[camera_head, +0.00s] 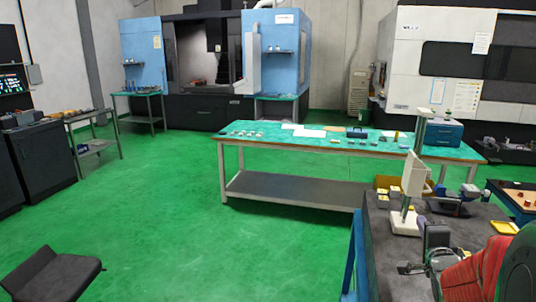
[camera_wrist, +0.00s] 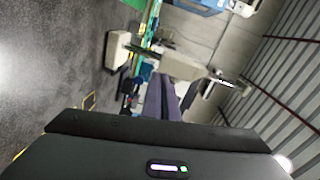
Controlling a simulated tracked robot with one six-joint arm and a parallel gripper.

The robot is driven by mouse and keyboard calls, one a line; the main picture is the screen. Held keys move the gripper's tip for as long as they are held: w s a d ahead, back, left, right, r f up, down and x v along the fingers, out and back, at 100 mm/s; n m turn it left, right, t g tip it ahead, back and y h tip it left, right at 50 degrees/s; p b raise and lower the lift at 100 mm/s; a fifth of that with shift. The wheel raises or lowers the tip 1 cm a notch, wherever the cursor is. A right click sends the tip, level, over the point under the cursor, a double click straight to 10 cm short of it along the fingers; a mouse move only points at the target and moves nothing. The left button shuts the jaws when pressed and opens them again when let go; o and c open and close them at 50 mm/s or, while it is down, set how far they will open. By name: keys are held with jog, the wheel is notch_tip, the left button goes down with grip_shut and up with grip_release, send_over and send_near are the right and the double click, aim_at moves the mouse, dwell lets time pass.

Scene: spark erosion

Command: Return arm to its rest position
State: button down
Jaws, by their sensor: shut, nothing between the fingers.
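The dark wrist housing fills the bottom of that view. The fingers point across a dark bench top toward a white stand, and the view is turned on its side. I cannot make out the fingertips with certainty in the head view; grey and red parts crowd its lower right corner. No gap to the stand can be measured.
A long green-topped table (camera_head: 300,143) stands behind, with small parts and a blue box (camera_head: 442,132). A dark seat (camera_head: 50,275) is at lower left. Green floor between is clear.

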jog(key=s+a+f+n+g+y, duration=0.1)
jog(key=s+a+n+g+y, duration=0.1)
jog(key=s+a+n+g, duration=0.3)
jog(key=s+a+f+n+g+y, duration=0.1)
jog(key=s+a+n+g+y, duration=0.2)
jog(key=s+a+n, duration=1.1)
jog(key=s+a+g, duration=0.2)
jog(key=s+a, duration=0.8)
jog(key=s, duration=0.1)
jog(key=shift+f+n, duration=0.3)
jog(key=shift+s+a, duration=0.1)
jog(key=shift+a, duration=0.1)
